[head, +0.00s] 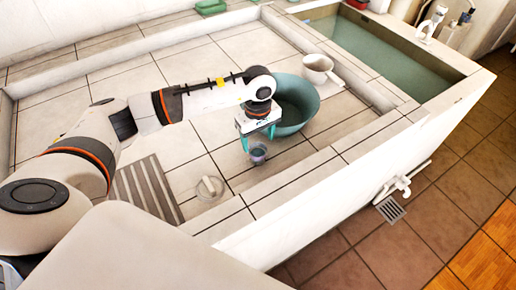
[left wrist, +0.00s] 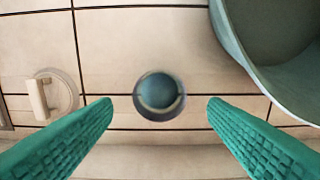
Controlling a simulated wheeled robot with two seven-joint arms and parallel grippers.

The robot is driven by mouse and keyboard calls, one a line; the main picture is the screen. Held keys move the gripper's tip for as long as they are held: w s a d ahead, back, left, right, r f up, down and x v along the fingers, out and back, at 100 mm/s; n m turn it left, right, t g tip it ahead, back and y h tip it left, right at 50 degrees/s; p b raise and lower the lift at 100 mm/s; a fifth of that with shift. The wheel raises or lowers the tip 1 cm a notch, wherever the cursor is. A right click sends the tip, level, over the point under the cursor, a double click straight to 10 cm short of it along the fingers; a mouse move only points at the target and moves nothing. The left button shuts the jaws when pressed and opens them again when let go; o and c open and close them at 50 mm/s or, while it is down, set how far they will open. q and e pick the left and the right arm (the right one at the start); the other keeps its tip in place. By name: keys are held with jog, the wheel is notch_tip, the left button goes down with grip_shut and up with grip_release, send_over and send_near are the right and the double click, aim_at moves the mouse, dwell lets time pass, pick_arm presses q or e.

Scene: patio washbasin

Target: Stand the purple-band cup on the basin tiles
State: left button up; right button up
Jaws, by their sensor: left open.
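The purple-band cup (head: 258,155) is a small cup with a purplish band, upright on the basin tiles (head: 180,146). In the left wrist view the cup (left wrist: 160,97) is seen from above, with a dark rim and a bluish inside. My left gripper (head: 258,138) is open above the cup. In the left wrist view its green fingers (left wrist: 161,104) lie to either side of the cup with clear gaps, holding nothing. My right gripper is not in view.
A teal tub (head: 306,105) stands close beside the gripper. A white handled lid (head: 209,188) lies left of the cup. A slatted mat (head: 150,187) is farther left, and a white dipper (head: 318,67) stands behind the tub. The low basin wall (head: 290,184) runs in front.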

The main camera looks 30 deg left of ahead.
pick_arm(q)
notch_tip(320, 180, up, 6)
jog(key=shift+r+b, duration=0.15)
jog(key=shift+b, duration=0.2)
